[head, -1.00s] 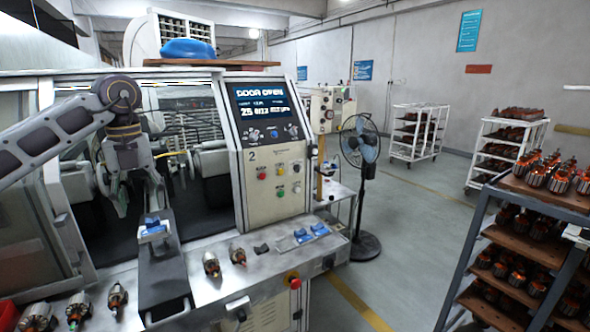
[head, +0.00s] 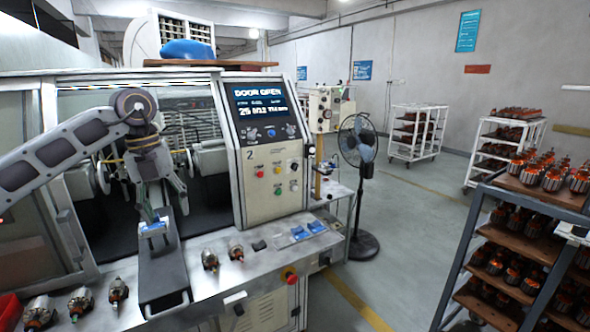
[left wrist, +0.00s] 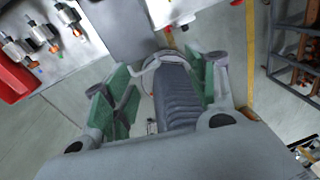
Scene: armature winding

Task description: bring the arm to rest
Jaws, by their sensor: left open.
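My left arm comes in from the left in the head view. My left gripper (head: 164,208) hangs fingers-down in front of the machine opening, near the blue-and-white block on the dark grey shelf (head: 165,270). I cannot tell how far above the shelf it is. In the left wrist view the two green-padded fingers of the left gripper (left wrist: 160,85) stand apart. A dark ribbed grey part shows between them; I see no armature held. My right gripper is not in view.
The winding machine (head: 268,165) shows "DOOR OPEN". Several armatures (head: 80,302) lie on its front ledge, beside a red bin (head: 8,310). A fan (head: 358,145) and a rack of armatures (head: 480,195) stand to the right. Open floor (head: 405,240) lies between them.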

